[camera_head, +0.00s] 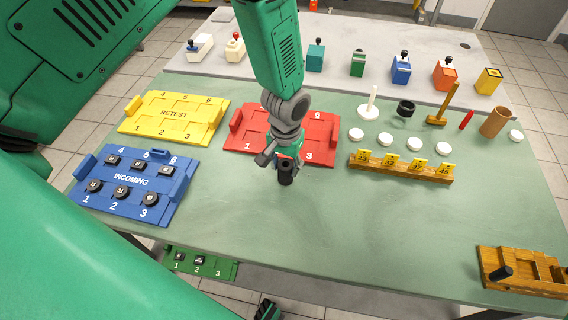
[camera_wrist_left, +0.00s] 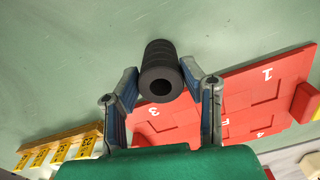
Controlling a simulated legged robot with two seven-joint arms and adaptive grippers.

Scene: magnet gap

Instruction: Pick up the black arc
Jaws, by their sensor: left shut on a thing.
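My left gripper (camera_head: 285,160) is shut on a black hollow cylinder (camera_head: 286,175), just in front of the red tray (camera_head: 318,137). In the left wrist view the ribbed black cylinder (camera_wrist_left: 160,72) sits between the two fingertips, its round hole facing the camera. I cannot tell whether it touches the table. A short dark ring-like piece (camera_head: 405,108) stands among the parts at the right; it may be curved, but it is too small to tell if it is an arc. Small black pieces, one of them a dark round (camera_head: 121,191), sit in the blue INCOMING tray (camera_head: 132,176).
A yellow RETEST tray (camera_head: 172,115) lies behind the blue tray. A wooden numbered rack (camera_head: 400,168) and white discs (camera_head: 415,144) are right of the red tray. A wooden fixture (camera_head: 520,270) is at the right front. The table's front middle is clear.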

